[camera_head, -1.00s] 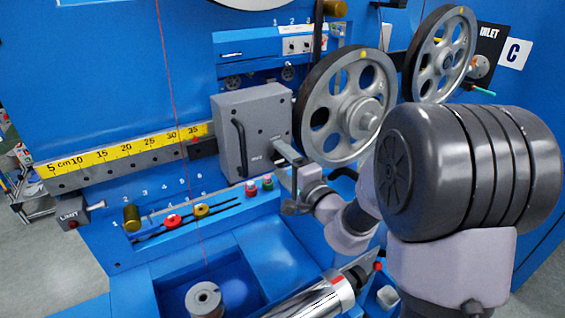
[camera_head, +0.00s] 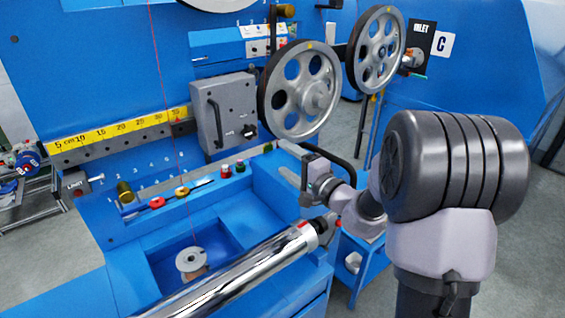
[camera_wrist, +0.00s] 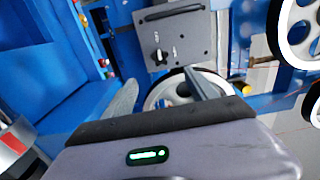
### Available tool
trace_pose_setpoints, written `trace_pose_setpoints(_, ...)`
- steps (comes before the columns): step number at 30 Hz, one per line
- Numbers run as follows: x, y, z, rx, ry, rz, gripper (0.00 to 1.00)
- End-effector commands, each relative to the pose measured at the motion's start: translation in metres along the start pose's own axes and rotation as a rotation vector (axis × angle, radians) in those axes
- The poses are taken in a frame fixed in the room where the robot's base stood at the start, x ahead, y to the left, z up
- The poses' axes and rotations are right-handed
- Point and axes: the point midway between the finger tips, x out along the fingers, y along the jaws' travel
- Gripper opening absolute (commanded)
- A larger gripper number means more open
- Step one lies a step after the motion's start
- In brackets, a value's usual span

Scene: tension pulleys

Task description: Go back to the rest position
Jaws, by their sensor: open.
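My gripper (camera_wrist: 162,92) is open and empty in the wrist view, with its two fingers spread apart. In the head view my gripper (camera_head: 290,152) is partly seen, in front of the blue machine and below the large spoked pulley (camera_head: 328,95). The grey box (camera_head: 222,112) with a black handle and knobs is to its left in the head view, apart from it. The same grey box (camera_wrist: 190,38) shows beyond the fingers in the wrist view.
A second spoked pulley (camera_head: 378,50) stands at the right. A shiny metal roller (camera_head: 235,272) lies below my arm. A spool (camera_head: 190,260) sits in the blue recess. The yellow scale (camera_head: 120,127) runs along the left. Open grey floor (camera_head: 520,250) lies at the right.

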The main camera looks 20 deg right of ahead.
Motion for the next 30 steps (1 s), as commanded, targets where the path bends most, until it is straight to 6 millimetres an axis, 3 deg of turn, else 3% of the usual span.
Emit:
trace_pose_setpoints(11, 0.0, -0.002, 0.004, 0.0, -0.011, 0.002, 0.67)
trace_pose_setpoints(14, -0.003, -0.019, 0.045, -0.004, -0.124, 0.031, 0.67)
trace_pose_setpoints(16, -0.018, -0.035, 0.104, -0.019, -0.284, 0.097, 0.67)
trace_pose_setpoints(19, -0.069, -0.043, 0.2, -0.088, -0.529, 0.283, 0.67)
trace_pose_setpoints(21, -0.125, -0.034, 0.249, -0.188, -0.647, 0.464, 0.67)
trace_pose_setpoints(22, -0.152, -0.026, 0.263, -0.246, -0.675, 0.551, 0.67)
trace_pose_setpoints(24, -0.21, -0.008, 0.271, -0.404, -0.671, 0.736, 0.67)
trace_pose_setpoints(25, -0.229, -0.002, 0.268, -0.469, -0.645, 0.796, 0.67)
trace_pose_setpoints(27, -0.262, 0.007, 0.252, -0.598, -0.564, 0.892, 0.67)
trace_pose_setpoints(30, -0.286, 0.009, 0.232, -0.714, -0.461, 0.95, 0.67)
